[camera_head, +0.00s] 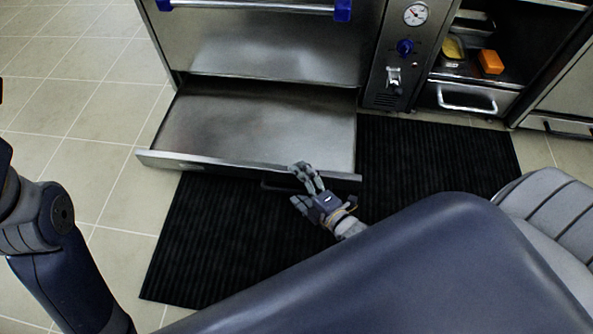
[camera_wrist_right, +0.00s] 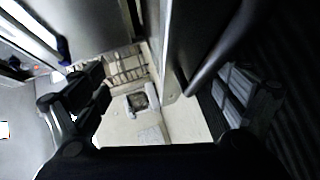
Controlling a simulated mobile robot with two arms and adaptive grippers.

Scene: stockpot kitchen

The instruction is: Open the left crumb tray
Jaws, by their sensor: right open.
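The left crumb tray (camera_head: 262,125) is a wide, flat metal drawer under the oven. In the head view it stands pulled out over the black mat, its inside bare. Its front edge (camera_head: 215,165) runs across to my right gripper. A dark bar handle (camera_head: 272,187) on the tray's front is partly hidden by that gripper. My right gripper (camera_head: 304,184) is open at the right part of the front edge. In the right wrist view its spread fingers (camera_wrist_right: 165,80) are on either side of the front panel and the dark handle (camera_wrist_right: 225,52). Contact cannot be told. My left gripper is out of view.
The oven door (camera_head: 260,45) with its blue-ended bar is above the tray. A control panel (camera_head: 398,55) and open shelves with an orange block (camera_head: 490,62) are to the right. A black ribbed mat (camera_head: 225,240) covers the floor; tiles (camera_head: 60,80) are clear at left.

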